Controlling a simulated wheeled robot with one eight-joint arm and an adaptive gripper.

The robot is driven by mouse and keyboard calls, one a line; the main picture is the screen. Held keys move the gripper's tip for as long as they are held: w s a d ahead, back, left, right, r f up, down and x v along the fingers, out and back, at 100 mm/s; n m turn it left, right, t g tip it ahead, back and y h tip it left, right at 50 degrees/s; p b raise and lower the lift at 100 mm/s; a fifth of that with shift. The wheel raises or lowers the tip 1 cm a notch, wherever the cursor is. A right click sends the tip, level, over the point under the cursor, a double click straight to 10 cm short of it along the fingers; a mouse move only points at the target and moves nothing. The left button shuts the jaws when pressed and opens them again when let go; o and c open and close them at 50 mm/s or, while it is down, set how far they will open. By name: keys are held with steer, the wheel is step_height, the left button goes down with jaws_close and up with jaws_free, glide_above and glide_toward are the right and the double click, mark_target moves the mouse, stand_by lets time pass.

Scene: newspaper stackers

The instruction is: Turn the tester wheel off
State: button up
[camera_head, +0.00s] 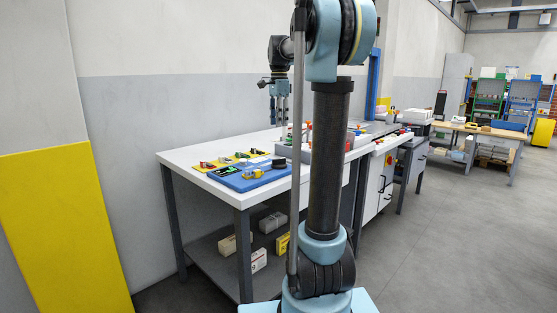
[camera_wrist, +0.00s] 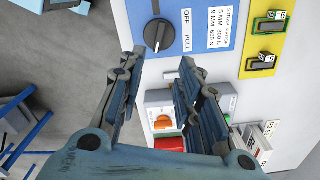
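A round black knob (camera_wrist: 159,37), which I take to be the tester wheel, sits on a blue panel (camera_wrist: 190,8) in the wrist view. A white label with OFF and PULL is beside it. I cannot tell which setting it points to. In the head view a small black round thing (camera_head: 280,163) on the blue board (camera_head: 240,180) looks like this knob. My gripper (camera_wrist: 163,60) is open and empty, its fingers apart just below the knob in the wrist view. In the head view my gripper (camera_head: 279,108) hangs above the table, clear of the board.
A grey device with an orange knob (camera_wrist: 163,122) and a red block (camera_wrist: 170,144) show beyond the fingers. A white table (camera_head: 200,154) carries these. My arm hides part of the table.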

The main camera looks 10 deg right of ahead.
mark_target(279, 163)
step_height(279, 163, down, 16)
stand_by(0.6)
steer(key=shift+c, duration=0.6)
jaws_close()
